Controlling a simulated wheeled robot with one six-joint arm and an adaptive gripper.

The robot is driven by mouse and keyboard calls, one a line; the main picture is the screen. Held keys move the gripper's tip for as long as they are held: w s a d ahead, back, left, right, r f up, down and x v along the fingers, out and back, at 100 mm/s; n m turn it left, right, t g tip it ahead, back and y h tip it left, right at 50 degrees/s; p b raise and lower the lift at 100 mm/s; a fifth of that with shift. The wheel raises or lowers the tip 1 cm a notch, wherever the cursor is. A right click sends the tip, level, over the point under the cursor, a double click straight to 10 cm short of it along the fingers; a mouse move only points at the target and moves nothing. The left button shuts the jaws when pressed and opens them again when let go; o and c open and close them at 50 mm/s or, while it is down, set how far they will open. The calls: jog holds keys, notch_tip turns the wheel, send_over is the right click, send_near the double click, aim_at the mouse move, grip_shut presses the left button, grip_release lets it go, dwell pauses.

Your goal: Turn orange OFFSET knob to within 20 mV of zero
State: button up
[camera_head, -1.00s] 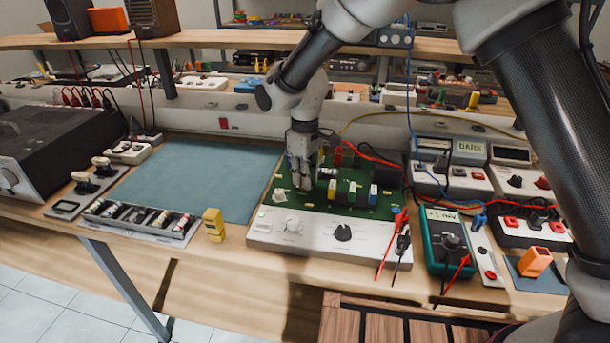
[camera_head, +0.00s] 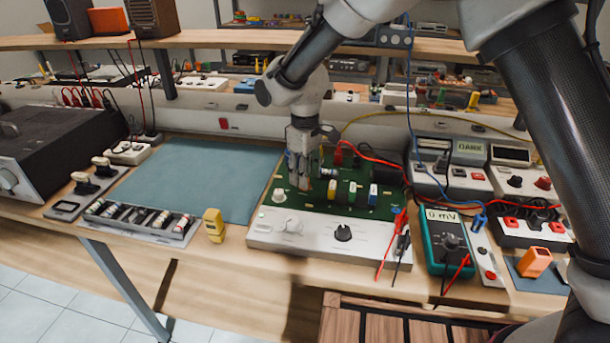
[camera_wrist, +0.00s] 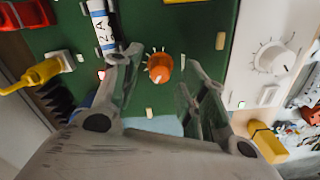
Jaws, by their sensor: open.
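The orange OFFSET knob (camera_wrist: 160,68) stands on the green circuit board (camera_wrist: 150,25), with white tick marks around it, in the wrist view. My gripper (camera_wrist: 164,62) is open, one finger on each side of the knob, with a visible gap on both sides. In the head view my gripper (camera_head: 300,183) points down over the left part of the green board (camera_head: 350,208), and the orange knob is hidden there. The teal multimeter (camera_head: 430,246) stands right of the board, and its display looks like "0 mV".
A white front panel (camera_head: 315,238) with a white knob (camera_head: 292,225) and a black knob (camera_head: 343,232) lies before the board. Red and black probes (camera_head: 392,240) lie at the right. A blue mat (camera_head: 200,180) is clear.

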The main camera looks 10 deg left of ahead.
notch_tip(320, 180, up, 11)
dwell(0.3)
jog(key=s+d+r+m+t, duration=0.1)
jog(key=s+d+r+m, duration=0.2)
jog(key=s+d, duration=0.4)
jog(key=s+d+r+m+t, duration=0.2)
jog(key=s+d+r+m, duration=0.2)
jog(key=d, duration=2.2)
jog(key=s+d+r+m+t, duration=0.1)
jog(key=s+d+r+m, duration=0.3)
jog(key=s+d, duration=0.6)
jog(key=d+m, duration=0.2)
jog(key=d, duration=0.4)
jog(key=shift+s+d+m, duration=0.2)
jog(key=shift+m, duration=0.1)
jog(key=shift+r, duration=0.1)
dwell(1.9)
